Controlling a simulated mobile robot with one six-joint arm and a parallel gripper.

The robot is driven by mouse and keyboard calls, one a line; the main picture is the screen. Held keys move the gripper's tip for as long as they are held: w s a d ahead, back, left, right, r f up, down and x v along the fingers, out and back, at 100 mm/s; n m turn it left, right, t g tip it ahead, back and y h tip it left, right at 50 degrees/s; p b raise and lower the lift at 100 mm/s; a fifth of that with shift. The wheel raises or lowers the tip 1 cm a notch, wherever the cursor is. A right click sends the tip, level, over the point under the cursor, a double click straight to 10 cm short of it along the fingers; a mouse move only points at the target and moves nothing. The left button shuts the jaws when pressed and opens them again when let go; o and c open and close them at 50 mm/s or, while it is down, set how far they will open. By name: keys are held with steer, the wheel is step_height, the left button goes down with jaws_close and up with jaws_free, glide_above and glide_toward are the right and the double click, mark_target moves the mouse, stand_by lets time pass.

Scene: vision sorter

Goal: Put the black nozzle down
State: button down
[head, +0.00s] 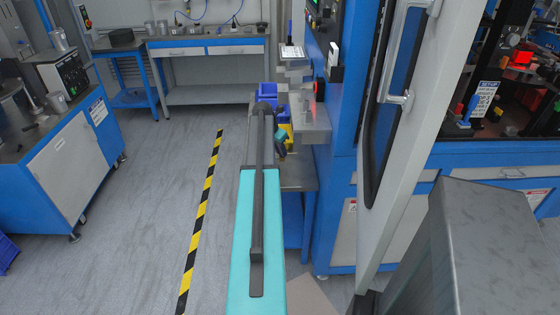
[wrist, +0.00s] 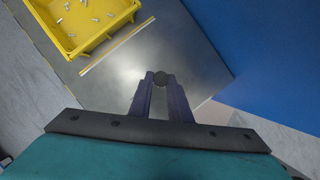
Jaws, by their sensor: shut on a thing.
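In the wrist view, my gripper (wrist: 160,86) is shut on a small dark round piece, the black nozzle (wrist: 161,78), held between the fingertips. A bare grey metal surface (wrist: 180,45) lies beyond the fingertips. I cannot tell whether the nozzle touches it or is above it. In the head view, my own arm covers most of this area, and I cannot make out the nozzle there.
A yellow bin (wrist: 72,48) with several small light pieces is at the upper left of the wrist view, beside a thin pale strip (wrist: 118,46). A blue panel (wrist: 265,50) borders the surface at right. Blue bins (head: 267,89) show in the head view.

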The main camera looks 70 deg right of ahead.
mark_target(280, 159)
steer(key=shift+f, duration=0.8)
steer(key=shift+f, duration=0.1)
steer(key=shift+f+p, duration=0.35)
steer(key=shift+f, duration=1.4)
steer(key=shift+f, duration=0.1)
steer(key=c, duration=1.6)
jaws_free()
steer(key=shift+c, duration=0.2)
steer(key=b+v, duration=0.1)
steer(key=v, duration=1.1)
steer(key=shift+w, duration=0.1)
